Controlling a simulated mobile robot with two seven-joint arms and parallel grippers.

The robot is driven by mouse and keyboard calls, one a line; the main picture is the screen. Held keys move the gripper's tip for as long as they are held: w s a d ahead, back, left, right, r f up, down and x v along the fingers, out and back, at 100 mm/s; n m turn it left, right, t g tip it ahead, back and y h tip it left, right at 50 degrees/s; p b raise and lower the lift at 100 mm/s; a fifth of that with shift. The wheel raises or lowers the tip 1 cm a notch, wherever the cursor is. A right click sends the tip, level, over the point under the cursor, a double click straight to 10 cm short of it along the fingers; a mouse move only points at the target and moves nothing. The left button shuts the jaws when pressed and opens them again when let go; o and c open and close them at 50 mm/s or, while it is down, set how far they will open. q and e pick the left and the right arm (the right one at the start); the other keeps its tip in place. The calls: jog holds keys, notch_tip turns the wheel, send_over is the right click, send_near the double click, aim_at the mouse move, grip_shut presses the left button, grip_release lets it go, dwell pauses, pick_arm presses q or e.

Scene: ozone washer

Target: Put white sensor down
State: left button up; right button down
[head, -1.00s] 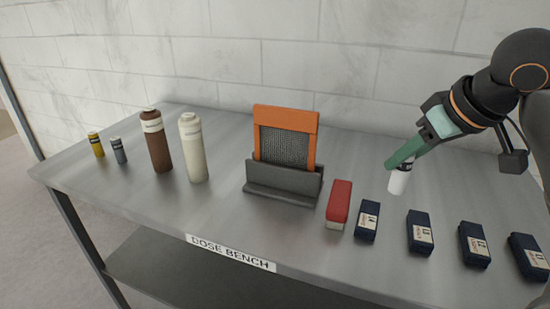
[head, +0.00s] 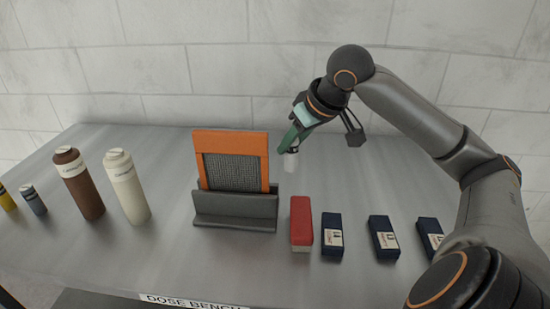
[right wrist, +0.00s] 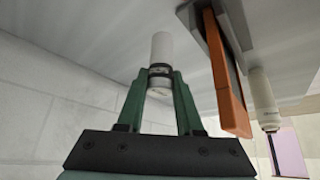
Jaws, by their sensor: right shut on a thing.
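My right gripper (head: 289,147) has green fingers and is shut on the white sensor (head: 290,163), a small white cylinder with a dark band. In the head view it is over the back part of the bench, just right of the orange framed panel. The right wrist view also shows the sensor (right wrist: 162,50) between the fingertips (right wrist: 160,77), its free end pointing toward the bench surface. I cannot tell whether it touches the bench. My left gripper is not in view.
The orange panel (head: 231,143) stands in a dark grey holder (head: 235,208). A red block (head: 301,222) and several dark blue boxes (head: 332,235) line the front. A brown bottle (head: 79,184) and cream bottle (head: 127,187) stand left. The bench (head: 345,180) behind the boxes is clear.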

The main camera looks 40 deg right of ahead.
jog(key=x, duration=1)
jog(key=shift+s+f+b, duration=0.25)
jog(key=shift+f+b, duration=0.15)
jog(key=c, duration=0.6)
grip_release()
jog(key=shift+o, duration=0.2)
jog(key=shift+r, duration=0.1)
jog(key=v, duration=1.2)
